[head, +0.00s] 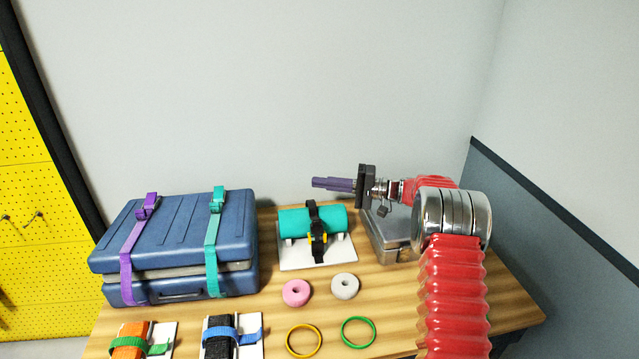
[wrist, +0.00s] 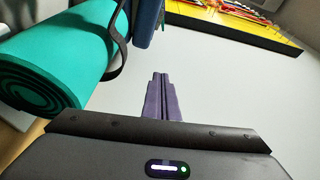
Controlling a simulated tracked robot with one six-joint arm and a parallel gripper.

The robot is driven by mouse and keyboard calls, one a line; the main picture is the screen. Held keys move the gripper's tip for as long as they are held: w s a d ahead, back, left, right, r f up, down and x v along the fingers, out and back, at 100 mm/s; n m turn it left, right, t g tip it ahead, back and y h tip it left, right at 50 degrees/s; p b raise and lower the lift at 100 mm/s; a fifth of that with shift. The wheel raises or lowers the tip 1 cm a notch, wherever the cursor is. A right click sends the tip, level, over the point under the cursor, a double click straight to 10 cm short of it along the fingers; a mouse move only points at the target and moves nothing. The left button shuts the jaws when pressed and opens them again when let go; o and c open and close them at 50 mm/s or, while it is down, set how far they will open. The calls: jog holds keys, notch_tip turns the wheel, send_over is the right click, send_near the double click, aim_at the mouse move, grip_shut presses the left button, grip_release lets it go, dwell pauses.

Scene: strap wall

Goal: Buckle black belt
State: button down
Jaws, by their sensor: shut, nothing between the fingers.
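The black belt (head: 313,215) runs over a teal roll (head: 295,222) that lies on a white stand (head: 340,252). A dark buckle with yellow parts (head: 319,240) sits at the front of the roll; whether the belt is fastened in it I cannot tell.
A blue case (head: 180,245) with purple and teal straps stands at left. A metal box (head: 392,238) is under my arm.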

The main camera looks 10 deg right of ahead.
jog(key=shift+s+f, duration=0.15)
jog(key=shift+s, duration=0.35)
jog(key=v, duration=1.3)
jog(key=shift+s+d, duration=0.1)
jog(key=shift+d, duration=0.25)
